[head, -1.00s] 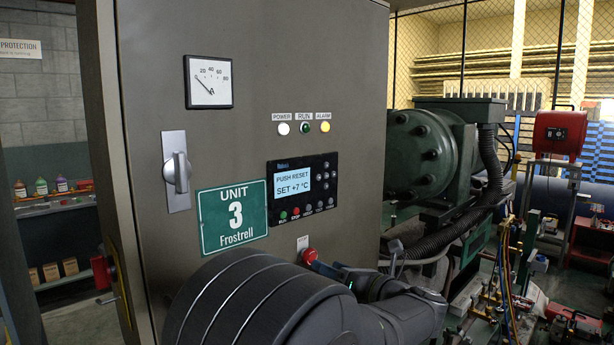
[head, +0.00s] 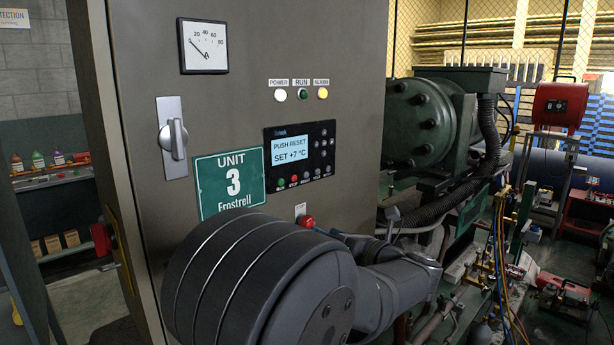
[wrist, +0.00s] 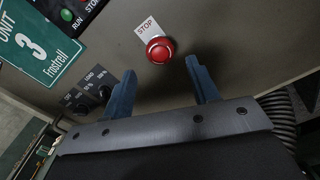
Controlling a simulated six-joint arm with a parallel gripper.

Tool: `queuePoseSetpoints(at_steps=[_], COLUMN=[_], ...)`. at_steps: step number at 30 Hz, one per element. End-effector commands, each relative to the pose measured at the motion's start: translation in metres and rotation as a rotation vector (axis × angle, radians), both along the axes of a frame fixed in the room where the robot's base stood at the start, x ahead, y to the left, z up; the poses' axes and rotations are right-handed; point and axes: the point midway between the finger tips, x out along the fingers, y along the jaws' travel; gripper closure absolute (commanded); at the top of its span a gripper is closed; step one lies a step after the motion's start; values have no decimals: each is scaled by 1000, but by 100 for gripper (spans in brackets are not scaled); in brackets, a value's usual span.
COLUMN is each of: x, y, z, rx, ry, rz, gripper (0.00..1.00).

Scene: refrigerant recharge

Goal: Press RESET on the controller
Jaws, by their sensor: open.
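The controller (head: 318,147) is a dark panel on the grey cabinet, and its screen reads PUSH RESET, SET +7 °C. A row of small buttons runs along its lower edge, with a green one at left and a red STOP (head: 294,180) beside it. The RESET label is too small to read surely. In the wrist view only a corner of the controller (wrist: 80,8) shows, at upper left. My gripper (wrist: 161,68) is open and empty, its two blue fingers apart below a red mushroom STOP button (wrist: 160,50). In the head view my arm hides most of the gripper.
The red mushroom button also shows in the head view (head: 307,221), below the controller. A green UNIT 3 sign (head: 231,182) is left of the controller. Two black knobs (wrist: 93,101) sit left of my fingers. Compressor machinery (head: 425,125) and hoses stand at right.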

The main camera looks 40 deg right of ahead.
Motion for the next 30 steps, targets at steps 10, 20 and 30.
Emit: queuePoseSetpoints(at_steps=[10,20,30], x=[0,0,0], y=[0,0,0], z=[0,0,0], rx=[0,0,0], ry=[0,0,0], rz=[0,0,0], gripper=[100,100,100])
